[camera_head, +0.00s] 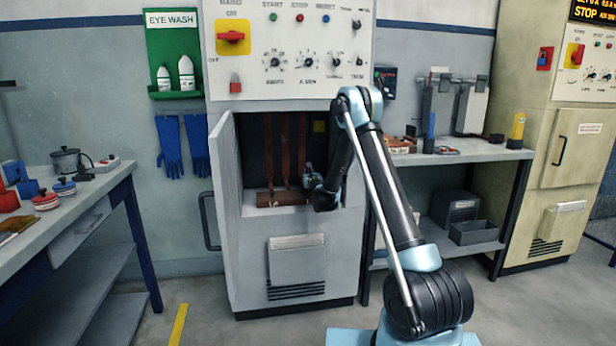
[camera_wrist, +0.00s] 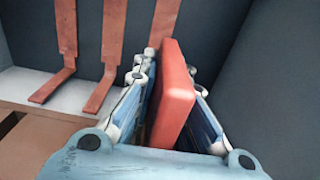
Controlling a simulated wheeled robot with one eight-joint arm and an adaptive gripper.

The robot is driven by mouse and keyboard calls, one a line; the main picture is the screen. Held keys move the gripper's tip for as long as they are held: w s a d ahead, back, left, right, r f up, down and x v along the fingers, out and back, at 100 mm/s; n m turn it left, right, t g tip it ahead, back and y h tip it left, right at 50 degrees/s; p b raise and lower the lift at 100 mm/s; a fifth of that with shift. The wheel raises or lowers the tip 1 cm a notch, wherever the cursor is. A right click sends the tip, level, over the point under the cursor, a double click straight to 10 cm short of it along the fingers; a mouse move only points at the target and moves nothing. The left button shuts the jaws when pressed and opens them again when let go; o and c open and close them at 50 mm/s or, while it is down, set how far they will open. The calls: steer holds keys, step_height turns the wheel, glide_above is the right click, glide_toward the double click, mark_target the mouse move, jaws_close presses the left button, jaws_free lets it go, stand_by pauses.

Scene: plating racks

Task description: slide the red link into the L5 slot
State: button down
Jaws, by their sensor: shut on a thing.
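The red link (camera_wrist: 174,95) is a flat red block standing on edge in the wrist view. My gripper (camera_wrist: 165,85) is shut on it, with one finger on each side. In the head view my gripper (camera_head: 310,180) reaches into the open cabinet (camera_head: 233,250), and the link cannot be made out there. Copper-coloured bars (camera_wrist: 115,40) hang at the back, their lower ends bent forward; in the head view the bars (camera_head: 285,150) show inside the cabinet. No L5 label is readable. The far end of the link overlaps a bar in the picture; contact cannot be told.
A brown slotted base (camera_wrist: 40,140) lies at the lower left of the wrist view. A dark side wall (camera_wrist: 275,80) stands close on the right. The open cabinet door (camera_head: 222,180) is at the left in the head view. A side table (camera_head: 455,155) stands right of the cabinet.

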steer(key=shift+f, duration=3.65)
steer(key=c, duration=1.5)
jaws_free()
steer(key=shift+c, duration=0.2)
steer(key=shift+s, duration=0.1)
